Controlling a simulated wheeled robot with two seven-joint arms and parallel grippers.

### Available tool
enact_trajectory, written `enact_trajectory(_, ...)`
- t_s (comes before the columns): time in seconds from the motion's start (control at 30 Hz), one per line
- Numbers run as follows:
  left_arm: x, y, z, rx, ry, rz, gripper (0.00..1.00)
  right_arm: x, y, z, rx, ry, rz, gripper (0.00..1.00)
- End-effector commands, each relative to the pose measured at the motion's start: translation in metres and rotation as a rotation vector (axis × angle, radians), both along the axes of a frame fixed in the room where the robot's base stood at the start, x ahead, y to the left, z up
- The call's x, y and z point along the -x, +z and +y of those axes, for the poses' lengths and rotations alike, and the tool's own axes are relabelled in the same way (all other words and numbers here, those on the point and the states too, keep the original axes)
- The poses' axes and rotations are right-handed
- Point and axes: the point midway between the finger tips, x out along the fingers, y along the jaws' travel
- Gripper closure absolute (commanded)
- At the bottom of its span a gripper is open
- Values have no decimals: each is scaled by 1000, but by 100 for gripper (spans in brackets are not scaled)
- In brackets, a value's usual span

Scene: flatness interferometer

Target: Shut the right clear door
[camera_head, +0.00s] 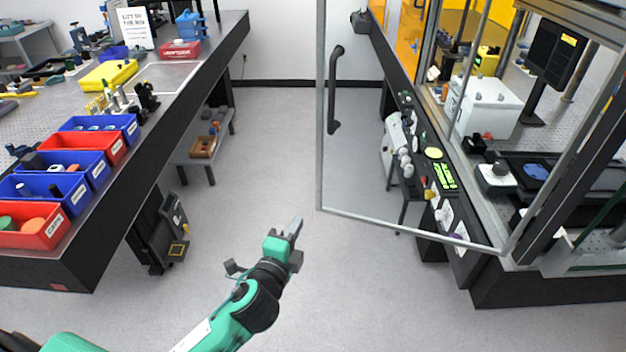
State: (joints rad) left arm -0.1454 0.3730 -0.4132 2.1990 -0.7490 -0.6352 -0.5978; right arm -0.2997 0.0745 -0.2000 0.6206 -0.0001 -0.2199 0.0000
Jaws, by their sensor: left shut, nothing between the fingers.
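The right clear door (321,105) is a see-through panel in a thin grey frame with a dark vertical handle (334,90). It stands wide open, swung out from the machine (508,245) on the right into the aisle. My left gripper (295,228) is shut and empty. In the picture it is just below and left of the door's lower free corner; I see no contact with the door. My right gripper is not in view.
A long bench (225,45) on the left holds red and blue bins (60,209). A low shelf with a wooden box (203,146) stands beside it. Through the door a control panel (440,175) shows. The aisle floor (270,130) is clear.

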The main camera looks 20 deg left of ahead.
Motion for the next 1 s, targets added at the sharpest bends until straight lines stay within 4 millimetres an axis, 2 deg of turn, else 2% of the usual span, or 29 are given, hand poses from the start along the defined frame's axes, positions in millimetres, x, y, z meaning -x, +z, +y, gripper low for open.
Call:
enact_trajectory(0.03, 2, 10, -1, -9, -2, -17, 100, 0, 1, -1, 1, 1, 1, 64)
enact_trajectory(0.1, 3, 18, -1, -15, -3, -31, 100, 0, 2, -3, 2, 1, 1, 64)
enact_trajectory(0.27, -11, 21, -2, -17, -2, -34, 100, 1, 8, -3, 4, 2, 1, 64)
enact_trajectory(0.73, -100, 21, -6, -14, -2, -32, 100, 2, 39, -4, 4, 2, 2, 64)
enact_trajectory(1.0, -130, 19, -7, -13, -2, -31, 100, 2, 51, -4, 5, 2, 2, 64)
